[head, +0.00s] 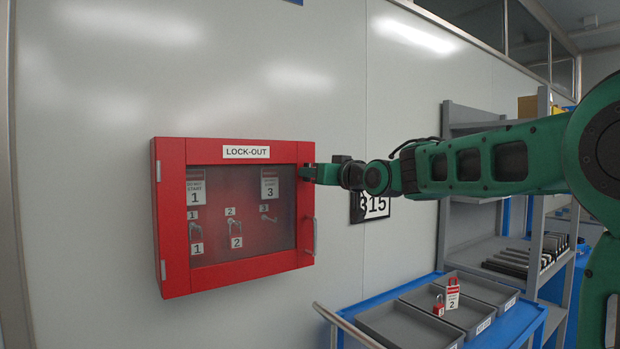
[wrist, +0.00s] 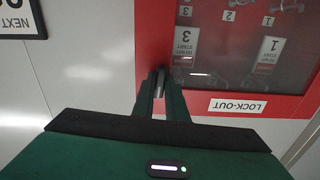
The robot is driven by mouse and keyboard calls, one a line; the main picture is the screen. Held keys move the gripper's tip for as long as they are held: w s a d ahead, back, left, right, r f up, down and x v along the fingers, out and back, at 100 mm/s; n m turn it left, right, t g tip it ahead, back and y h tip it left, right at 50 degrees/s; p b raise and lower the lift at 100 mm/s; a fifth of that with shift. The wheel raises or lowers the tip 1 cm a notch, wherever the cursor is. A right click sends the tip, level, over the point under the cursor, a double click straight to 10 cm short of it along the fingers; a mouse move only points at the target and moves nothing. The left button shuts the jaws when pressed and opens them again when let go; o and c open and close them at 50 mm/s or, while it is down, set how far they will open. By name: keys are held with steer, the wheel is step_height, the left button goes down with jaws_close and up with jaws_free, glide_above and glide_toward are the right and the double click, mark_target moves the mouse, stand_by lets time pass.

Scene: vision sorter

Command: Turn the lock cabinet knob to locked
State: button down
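The red lock-out cabinet (head: 230,282) hangs on the wall with its windowed door shut. It also shows upside down in the wrist view (wrist: 153,28). My gripper (head: 306,173) is at the upper right of the door frame, its fingers pointing at the red front. In the wrist view the fingers (wrist: 161,88) stand close together, with a small grey knob (wrist: 160,82) between them, and they appear closed on it. The knob is mostly covered by the fingers, so its turn position cannot be told. In the head view my gripper hides it.
A vertical door handle (head: 314,236) is below my gripper. Locks and tags hang behind the window. A blue cart (head: 380,296) with grey trays (head: 408,325) stands below right, a red padlock and tag (head: 452,294) on it. Grey shelves (head: 448,190) stand at the right.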

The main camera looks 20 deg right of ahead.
steer(key=shift+m, duration=0.4)
steer(key=shift+d+f+m, duration=0.1)
steer(key=shift+d+m, duration=0.05)
steer(key=shift+m, duration=3.65)
steer(key=shift+d+f+m, duration=0.1)
steer(key=shift+m, duration=4)
steer(key=c, duration=1.8)
jaws_free()
steer(key=shift+w, duration=0.1)
steer(key=shift+o, duration=0.2)
steer(key=shift+r, duration=0.1)
